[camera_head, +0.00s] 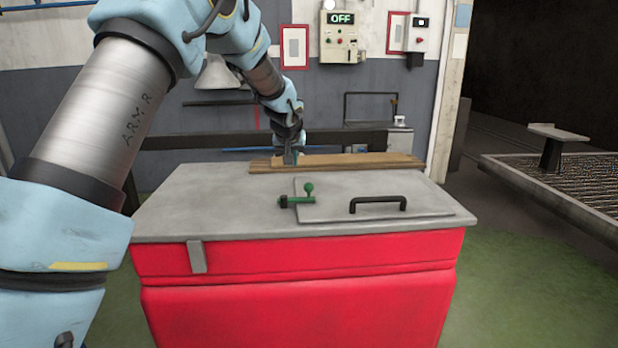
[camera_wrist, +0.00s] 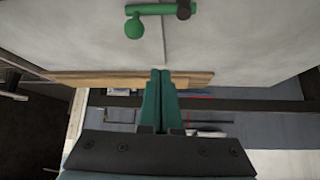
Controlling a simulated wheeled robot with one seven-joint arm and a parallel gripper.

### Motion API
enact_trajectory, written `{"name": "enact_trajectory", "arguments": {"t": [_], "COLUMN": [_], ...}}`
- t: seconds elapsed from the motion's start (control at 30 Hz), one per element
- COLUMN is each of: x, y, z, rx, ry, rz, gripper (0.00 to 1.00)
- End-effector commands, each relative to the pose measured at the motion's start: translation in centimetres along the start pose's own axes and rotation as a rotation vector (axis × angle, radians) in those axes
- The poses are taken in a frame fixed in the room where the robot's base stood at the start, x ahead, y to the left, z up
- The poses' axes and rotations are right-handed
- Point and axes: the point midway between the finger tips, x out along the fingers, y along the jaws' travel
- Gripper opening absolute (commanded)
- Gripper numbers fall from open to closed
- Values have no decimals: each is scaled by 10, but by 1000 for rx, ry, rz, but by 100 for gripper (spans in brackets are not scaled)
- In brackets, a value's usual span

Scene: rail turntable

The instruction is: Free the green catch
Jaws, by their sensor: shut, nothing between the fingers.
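The green catch (camera_head: 299,201) lies on the grey top of a red cabinet, at the left edge of a flat lid panel (camera_head: 425,213). It has a horizontal bar with a dark end and an upright knob with a round ball. In the wrist view the catch (camera_wrist: 158,10) is at the top edge, with its ball toward the gripper side. My gripper (camera_head: 290,158) is over the back of the cabinet top by the wooden boards, behind the catch and apart from it. In the wrist view its two green fingers (camera_wrist: 160,75) are together and hold nothing.
A black handle (camera_head: 378,203) stands on the lid, right of the catch. Wooden boards (camera_head: 370,161) lie along the cabinet's back edge. The cabinet top (camera_head: 190,212) is bare at left. A wall box (camera_head: 340,38) reads OFF. A mesh platform (camera_head: 570,180) is at right.

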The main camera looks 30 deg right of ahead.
Motion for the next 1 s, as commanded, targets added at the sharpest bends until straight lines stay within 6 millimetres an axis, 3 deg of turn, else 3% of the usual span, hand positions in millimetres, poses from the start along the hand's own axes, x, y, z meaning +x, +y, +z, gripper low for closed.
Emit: {"name": "enact_trajectory", "arguments": {"t": [0.03,0.1,0.2,0.67,1.0], "x": [5,9,11,18,68], "y": [18,33,43,44,45], "z": [-6,-11,-16,-16,-19], "rx": [13,20,25,25,25], "ry": [15,29,41,40,39], "rz": [13,25,33,34,33], "gripper": [0,0,0,0,0]}}
